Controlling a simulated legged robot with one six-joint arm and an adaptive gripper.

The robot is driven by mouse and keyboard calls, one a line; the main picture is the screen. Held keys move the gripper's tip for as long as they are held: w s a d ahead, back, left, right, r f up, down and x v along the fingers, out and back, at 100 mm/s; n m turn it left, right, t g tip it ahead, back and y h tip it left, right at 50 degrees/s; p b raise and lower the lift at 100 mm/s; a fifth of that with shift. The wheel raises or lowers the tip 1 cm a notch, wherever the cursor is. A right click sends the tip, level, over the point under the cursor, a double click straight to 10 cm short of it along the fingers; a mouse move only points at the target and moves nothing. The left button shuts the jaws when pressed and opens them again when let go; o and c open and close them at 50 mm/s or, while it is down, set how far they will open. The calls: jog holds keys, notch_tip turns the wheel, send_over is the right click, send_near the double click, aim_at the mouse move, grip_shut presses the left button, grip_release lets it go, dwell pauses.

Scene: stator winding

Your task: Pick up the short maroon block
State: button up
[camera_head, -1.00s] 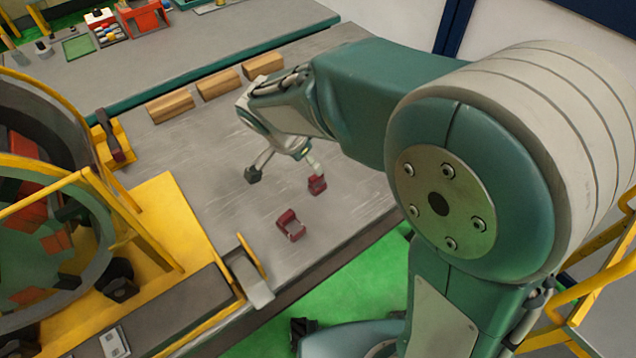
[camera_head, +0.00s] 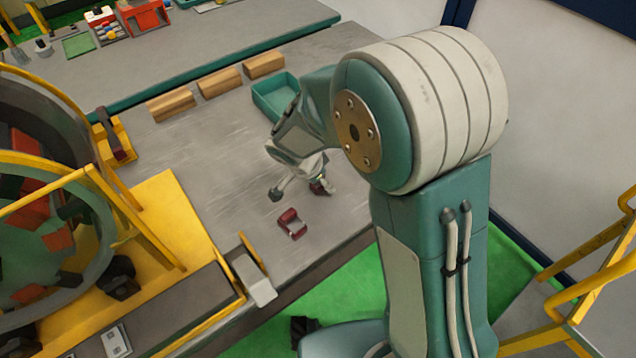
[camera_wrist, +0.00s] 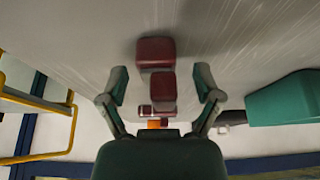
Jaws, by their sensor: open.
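Two small maroon pieces lie on the grey table in the head view. One maroon block (camera_head: 291,223) lies in the open, nearer the front edge. The other maroon piece (camera_head: 319,188) is by my gripper's right fingertip and partly hidden by it. My gripper (camera_head: 298,191) points down, open, with its left finger clear of both pieces. In the wrist view, maroon shapes lie in line: a wider one (camera_wrist: 156,50) beyond the fingertips and a narrower one (camera_wrist: 162,87) between the fingers (camera_wrist: 160,86). I cannot tell which is the short block or whether a finger touches it.
A teal tray (camera_head: 263,108) stands behind my arm, and several wooden blocks (camera_head: 219,83) line the back. A yellow-framed stator stand (camera_head: 165,215) is at left. The table between stand and gripper is mostly clear.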

grip_shut()
jog(key=shift+r, duration=0.1)
dwell(0.3)
